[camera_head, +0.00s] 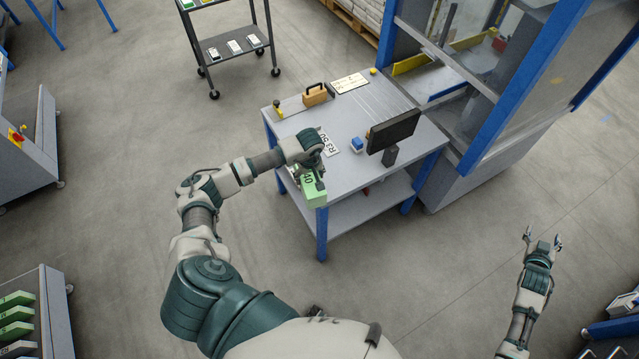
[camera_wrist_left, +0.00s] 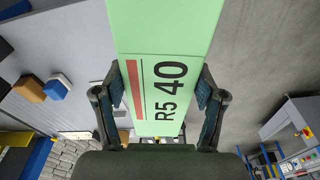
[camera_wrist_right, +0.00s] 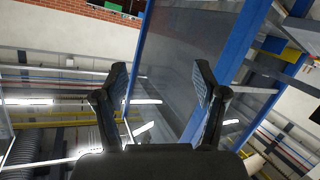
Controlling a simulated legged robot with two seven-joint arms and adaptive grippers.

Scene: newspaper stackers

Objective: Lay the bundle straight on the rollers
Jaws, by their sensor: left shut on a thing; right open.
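The green bundle (camera_head: 315,196), marked "R5 40", is at the near left corner of the grey table (camera_head: 400,150). In the left wrist view the bundle (camera_wrist_left: 160,35) fills the space between both fingers. My left gripper (camera_head: 311,177) is shut on it; whether the bundle touches the table is hard to tell. The lined strip (camera_head: 375,103) across the table may be the rollers; I cannot tell for sure. My right gripper (camera_head: 543,240) is open and empty, off to the right of the table. It also shows in the right wrist view (camera_wrist_right: 160,85).
A dark screen (camera_head: 393,130), a blue block (camera_head: 356,144), a "R3 50" plate (camera_head: 328,142) and a wooden-handled tool (camera_head: 316,95) are on the table. A blue-framed machine (camera_head: 480,100) stands behind right. More green bundles (camera_head: 15,315) lie at lower left.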

